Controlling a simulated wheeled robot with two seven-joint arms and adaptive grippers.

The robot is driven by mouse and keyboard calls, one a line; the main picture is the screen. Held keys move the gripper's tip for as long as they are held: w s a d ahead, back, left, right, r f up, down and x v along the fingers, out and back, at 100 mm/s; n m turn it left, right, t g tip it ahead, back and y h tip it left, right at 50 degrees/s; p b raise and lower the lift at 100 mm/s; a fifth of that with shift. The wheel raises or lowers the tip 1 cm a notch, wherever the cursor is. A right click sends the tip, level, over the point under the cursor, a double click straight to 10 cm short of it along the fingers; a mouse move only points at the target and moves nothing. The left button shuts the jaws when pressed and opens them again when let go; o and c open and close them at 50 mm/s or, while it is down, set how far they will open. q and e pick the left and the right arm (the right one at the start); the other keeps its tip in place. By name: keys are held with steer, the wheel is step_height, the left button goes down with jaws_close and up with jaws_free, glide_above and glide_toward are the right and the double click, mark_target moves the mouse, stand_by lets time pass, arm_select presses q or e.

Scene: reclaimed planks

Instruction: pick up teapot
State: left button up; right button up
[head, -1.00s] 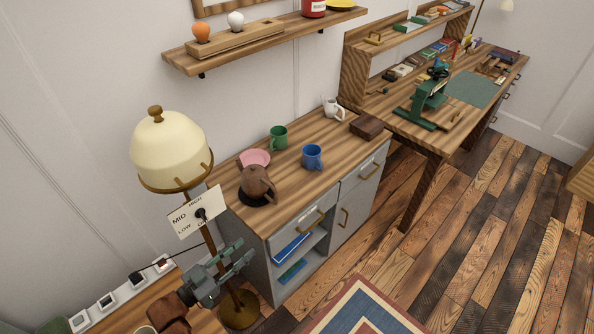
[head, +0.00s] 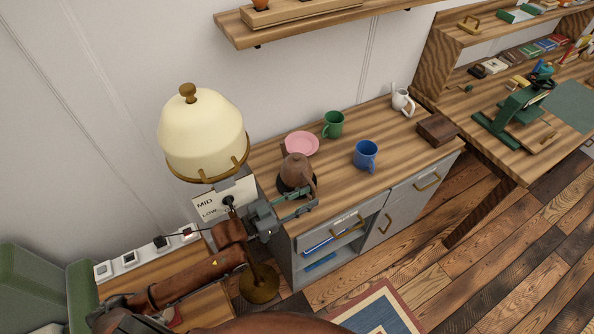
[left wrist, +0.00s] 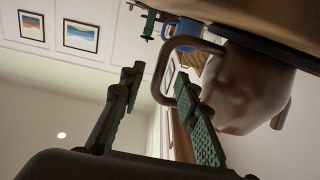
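The brown teapot (head: 298,172) stands upright on a dark round mat (head: 283,187) near the left end of the wooden-topped cabinet. My left gripper (head: 306,198) is at the teapot's front side, fingers pointing right. In the left wrist view the teapot (left wrist: 245,90) appears upside down at the right. Its loop handle (left wrist: 160,72) lies at the tips of my left fingers (left wrist: 157,82), which are spread apart. I cannot tell if they touch the handle. My right gripper is out of view.
A pink plate (head: 302,143), green mug (head: 333,124) and blue mug (head: 366,154) stand near the teapot. A white jug (head: 402,101) and brown box (head: 437,129) are farther right. A lamp (head: 203,137) rises close beside my left arm. A shelf (head: 330,22) hangs above.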

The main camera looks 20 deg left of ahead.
mark_target(314, 194)
arm_select(q)
steer(key=x, duration=0.2)
steer(key=shift+w+d, duration=0.15)
steer(key=shift+d, duration=0.1)
steer(key=shift+w+d, duration=0.15)
steer(key=shift+w, duration=0.1)
jaws_close()
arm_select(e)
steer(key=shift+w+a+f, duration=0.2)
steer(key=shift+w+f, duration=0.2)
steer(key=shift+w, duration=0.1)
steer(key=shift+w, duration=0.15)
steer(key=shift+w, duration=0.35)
arm_select(q)
steer(key=shift+r, duration=0.2)
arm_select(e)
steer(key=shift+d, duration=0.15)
